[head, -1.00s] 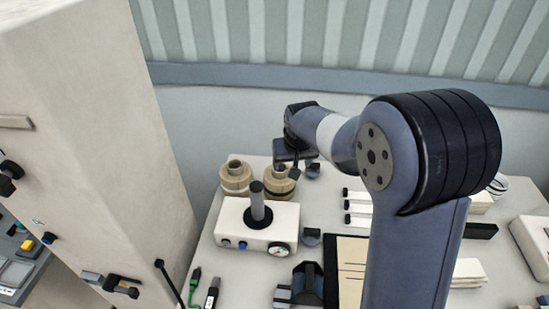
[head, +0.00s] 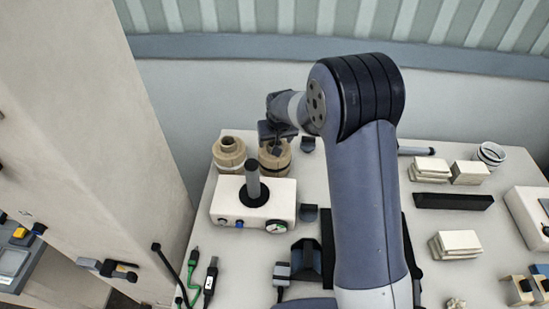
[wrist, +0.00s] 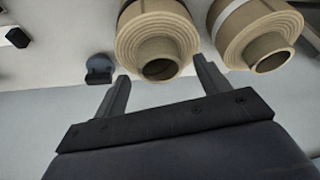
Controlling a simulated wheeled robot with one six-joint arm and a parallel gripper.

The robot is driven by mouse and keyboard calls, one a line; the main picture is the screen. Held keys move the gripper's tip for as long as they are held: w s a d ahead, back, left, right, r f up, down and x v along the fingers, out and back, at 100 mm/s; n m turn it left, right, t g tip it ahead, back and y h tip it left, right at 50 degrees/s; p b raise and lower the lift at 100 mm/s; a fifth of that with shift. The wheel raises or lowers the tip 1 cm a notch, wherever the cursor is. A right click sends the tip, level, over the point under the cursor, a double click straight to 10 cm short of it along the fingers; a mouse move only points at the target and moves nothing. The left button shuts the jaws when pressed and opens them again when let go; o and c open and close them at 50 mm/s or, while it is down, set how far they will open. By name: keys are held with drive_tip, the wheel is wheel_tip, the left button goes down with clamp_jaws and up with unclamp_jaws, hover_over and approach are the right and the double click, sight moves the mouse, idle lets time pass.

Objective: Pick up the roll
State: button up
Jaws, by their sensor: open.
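Two tan kraft rolls with hollow cores stand side by side at the back left of the table in the head view: a left roll (head: 229,153) and a right roll (head: 274,163). My gripper (head: 276,148) is at the right roll, partly covering it. In the wrist view my open gripper (wrist: 161,66) has its two fingers apart, with one roll (wrist: 150,38) ahead between them and its core facing me. The second roll (wrist: 240,32) lies to the right of the right finger. Neither finger visibly grips a roll; exact contact is unclear.
A white box (head: 228,197) with a grey post and gauge stands just in front of the rolls. A tall beige cabinet (head: 90,130) rises at the left. Pale stacked blocks (head: 456,243) and a black bar (head: 452,201) lie to the right of my arm.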

drive_tip(key=shift+x, duration=0.75)
drive_tip(key=shift+c, duration=0.3)
drive_tip(key=shift+w+r, duration=0.1)
drive_tip(key=c, duration=1)
